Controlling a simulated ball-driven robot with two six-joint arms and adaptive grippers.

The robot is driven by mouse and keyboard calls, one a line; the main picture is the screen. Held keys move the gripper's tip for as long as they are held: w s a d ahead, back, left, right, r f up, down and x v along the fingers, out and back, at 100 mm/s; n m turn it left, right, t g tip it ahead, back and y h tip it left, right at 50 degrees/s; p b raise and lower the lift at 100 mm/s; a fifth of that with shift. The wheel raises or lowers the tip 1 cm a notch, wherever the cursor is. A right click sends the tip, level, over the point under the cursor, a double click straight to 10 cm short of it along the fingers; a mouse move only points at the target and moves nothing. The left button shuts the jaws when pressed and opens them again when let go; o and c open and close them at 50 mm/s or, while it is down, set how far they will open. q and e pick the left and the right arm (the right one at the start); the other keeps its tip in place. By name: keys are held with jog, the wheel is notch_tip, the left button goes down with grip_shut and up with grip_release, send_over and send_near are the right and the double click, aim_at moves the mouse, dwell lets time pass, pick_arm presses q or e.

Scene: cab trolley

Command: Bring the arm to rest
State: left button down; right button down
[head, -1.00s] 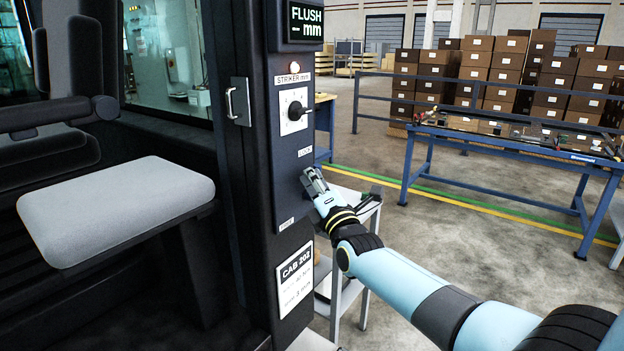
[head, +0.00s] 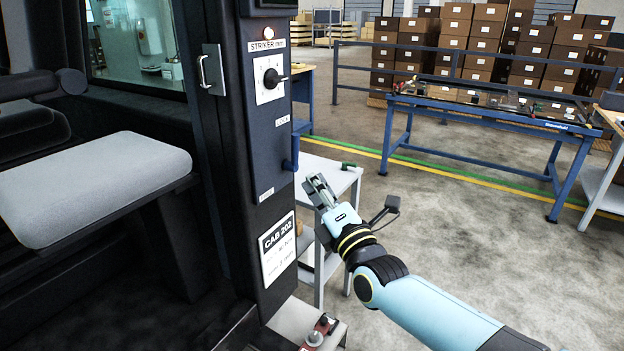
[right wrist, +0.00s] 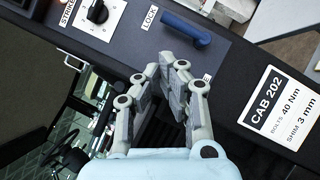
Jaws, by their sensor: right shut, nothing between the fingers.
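My right gripper (head: 318,190) is shut and empty. It is in front of a trolley top in the head view, to the right of the dark cab pillar (head: 250,150) and apart from the blue lock handle (head: 293,152). In the right wrist view the closed fingers (right wrist: 163,85) are in front of the pillar, with the blue handle (right wrist: 187,30) beyond them. The black striker knob (head: 272,78) sits on its white plate higher on the pillar. My left gripper is in neither view.
A CAB 202 label (head: 278,248) is low on the pillar. A grey trolley (head: 335,172) stands behind my right gripper. A blue workbench (head: 480,112) and stacked cartons (head: 480,50) are farther back. A grey cab seat (head: 90,185) is at left. Open floor (head: 450,210) lies to the right.

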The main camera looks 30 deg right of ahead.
dwell(0.4)
jog(key=s+a+f+m+g+y+b, duration=0.1)
jog(key=s+f+m+g+b, duration=0.35)
jog(key=f, duration=1.15)
jog(key=s+f+n+g+b, duration=0.15)
jog(key=s+f+b, duration=0.35)
jog(key=s+f, duration=0.8)
jog(key=s+a+f+m+g+y+b, duration=0.1)
jog(key=s+f+m+g+b, duration=0.3)
jog(key=f, duration=1.4)
jog(key=s+f+m+g+b, duration=0.2)
jog(key=s+f+m+g, duration=0.3)
jog(key=s, duration=0.9)
jog(key=s+f+m+g+b, duration=0.2)
jog(key=s+f+m+g, duration=0.3)
jog(key=s+f+m, duration=0.4)
jog(key=s+f, duration=0.4)
jog(key=s, duration=0.2)
jog(key=shift+s, duration=0.25)
